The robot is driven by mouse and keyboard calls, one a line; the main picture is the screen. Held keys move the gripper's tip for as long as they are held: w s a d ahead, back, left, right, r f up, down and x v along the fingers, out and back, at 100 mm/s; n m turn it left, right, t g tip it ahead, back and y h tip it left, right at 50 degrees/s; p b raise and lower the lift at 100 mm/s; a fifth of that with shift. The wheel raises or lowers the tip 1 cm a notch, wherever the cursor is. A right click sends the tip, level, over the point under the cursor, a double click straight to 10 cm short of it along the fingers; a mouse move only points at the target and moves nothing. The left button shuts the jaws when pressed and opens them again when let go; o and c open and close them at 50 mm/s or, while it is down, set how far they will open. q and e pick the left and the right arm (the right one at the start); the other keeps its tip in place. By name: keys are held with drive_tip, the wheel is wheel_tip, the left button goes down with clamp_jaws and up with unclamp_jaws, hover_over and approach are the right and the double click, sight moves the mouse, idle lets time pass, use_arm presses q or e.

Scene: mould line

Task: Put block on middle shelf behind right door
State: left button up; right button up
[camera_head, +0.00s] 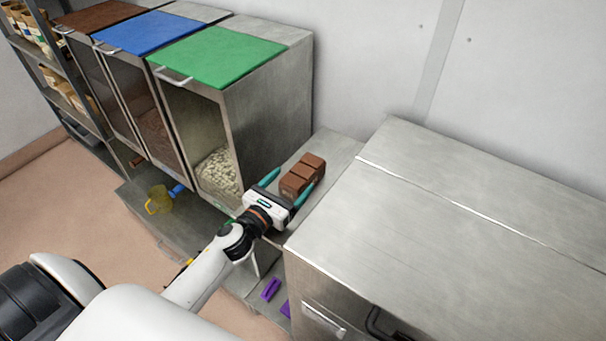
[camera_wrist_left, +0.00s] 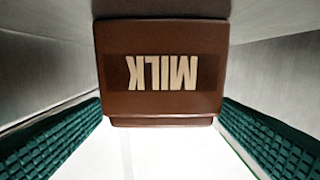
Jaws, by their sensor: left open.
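Brown blocks (camera_head: 303,175) sit in a short row on a narrow metal surface between the cabinets in the head view. In the left wrist view, the nearest brown block (camera_wrist_left: 163,65) shows the word MILK upside down. My left gripper (camera_head: 288,187) is open with its green fingers pointing toward the row. The fingers stand on either side of the near block in the wrist view, with gaps visible, so the block is not gripped. My right gripper is not in view.
A steel cabinet (camera_head: 470,215) with a dark handle (camera_head: 378,325) stands close on the right. Clear-fronted bins with brown, blue and green lids (camera_head: 215,57) stand on the left. A wall is behind.

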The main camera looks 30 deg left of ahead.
sight(299, 173)
use_arm(q)
drive_tip(key=w, duration=0.3)
drive_tip(key=w+p, duration=0.1)
drive_tip(key=shift+w+d+f, duration=0.1)
drive_tip(key=shift+w+d, duration=0.15)
drive_tip(key=shift+w, duration=0.05)
drive_tip(key=shift+s, duration=0.1)
drive_tip(key=shift+c, duration=1.4)
drive_tip(key=c, duration=1.3)
